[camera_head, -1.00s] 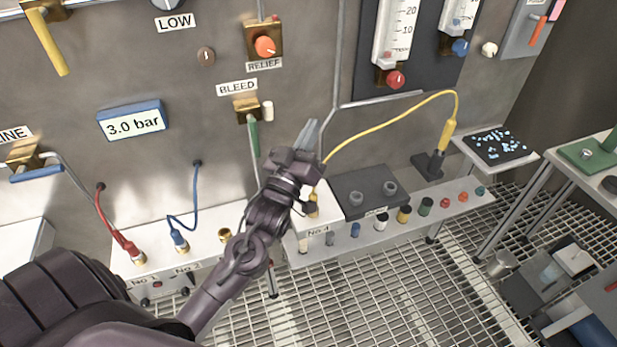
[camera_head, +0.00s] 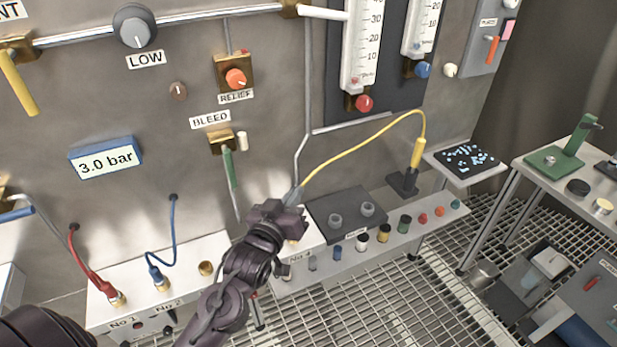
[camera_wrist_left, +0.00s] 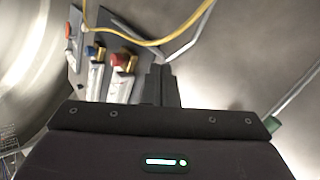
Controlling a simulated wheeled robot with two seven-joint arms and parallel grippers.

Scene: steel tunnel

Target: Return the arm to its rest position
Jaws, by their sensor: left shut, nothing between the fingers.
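My left arm (camera_head: 232,283) comes in from the lower left in the head view. My left gripper (camera_head: 293,196) is in front of the steel wall panel, above the low shelf, with its fingers pointing up and away. It is shut and empty. In the left wrist view the two dark fingers (camera_wrist_left: 161,86) lie together beyond the wrist housing. The yellow cable (camera_head: 355,150) passes close behind the fingertips in the head view; I cannot tell whether they touch. My right gripper is not in view.
The green bleed lever (camera_head: 229,168) hangs left of the gripper. A dark block (camera_head: 345,207) with two round fittings sits to its right. The white socket box (camera_head: 193,268) has red and blue hoses. Gauge tubes (camera_head: 360,50) are above. Grating floor (camera_head: 400,300) lies open at lower right.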

